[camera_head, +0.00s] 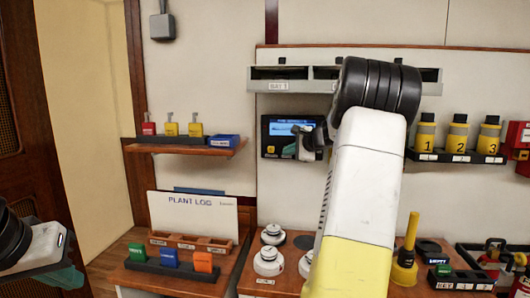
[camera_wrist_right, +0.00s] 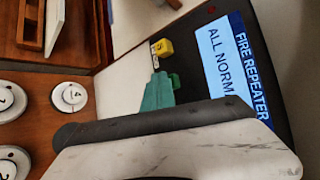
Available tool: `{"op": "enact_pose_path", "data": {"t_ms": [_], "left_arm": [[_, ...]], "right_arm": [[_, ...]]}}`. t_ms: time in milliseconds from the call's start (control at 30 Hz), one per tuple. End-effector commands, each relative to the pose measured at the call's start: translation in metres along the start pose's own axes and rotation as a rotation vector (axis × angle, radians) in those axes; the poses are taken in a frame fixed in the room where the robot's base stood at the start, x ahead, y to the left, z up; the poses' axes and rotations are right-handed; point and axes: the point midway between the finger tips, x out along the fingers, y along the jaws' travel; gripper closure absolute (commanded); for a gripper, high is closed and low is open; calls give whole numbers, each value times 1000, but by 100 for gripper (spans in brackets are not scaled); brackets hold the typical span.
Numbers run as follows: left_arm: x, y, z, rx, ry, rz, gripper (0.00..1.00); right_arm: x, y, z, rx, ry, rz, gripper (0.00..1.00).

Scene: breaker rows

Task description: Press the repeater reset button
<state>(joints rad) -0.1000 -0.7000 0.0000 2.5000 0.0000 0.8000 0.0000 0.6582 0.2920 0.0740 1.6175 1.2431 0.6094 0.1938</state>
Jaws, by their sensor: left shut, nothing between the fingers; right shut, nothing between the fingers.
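The fire repeater panel (camera_head: 284,128) is a dark box on the back wall with a lit blue screen. In the right wrist view its screen (camera_wrist_right: 232,62) reads "FIRE REPEATER" and "ALL NORM", the rest cut off. A small yellow button (camera_wrist_right: 165,47) with a pale label sits on the panel below the screen; the label is too small to read. My right gripper (camera_wrist_right: 158,92) shows green fingertips, shut and empty, in front of the panel's button strip, a little short of the yellow button in the picture; contact cannot be told. My left gripper (camera_head: 68,272) is shut, low at the left edge.
My right arm hides the wall and bench right of the panel. White round knobs (camera_head: 268,262) stand on the bench below. A shelf with red and yellow tagged blocks (camera_head: 172,129) is at left. Numbered yellow canisters (camera_head: 457,136) stand at right. A plant log board (camera_head: 195,212) leans behind the bench.

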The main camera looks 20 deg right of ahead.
Motion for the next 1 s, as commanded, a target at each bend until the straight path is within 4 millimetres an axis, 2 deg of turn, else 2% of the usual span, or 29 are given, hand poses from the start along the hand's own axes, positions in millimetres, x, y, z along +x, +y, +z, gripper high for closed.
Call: {"op": "enact_pose_path", "data": {"t_ms": [167, 700, 1000], "left_arm": [[0, 0, 0, 0, 0, 0, 100], [0, 0, 0, 0, 0, 0, 100], [0, 0, 0, 0, 0, 0, 100]], "right_arm": [[-3, 2, 2, -1, 1, 0, 100], [-39, 28, 28, -1, 0, 0, 100], [-42, 30, 30, -1, 0, 0, 100]]}}
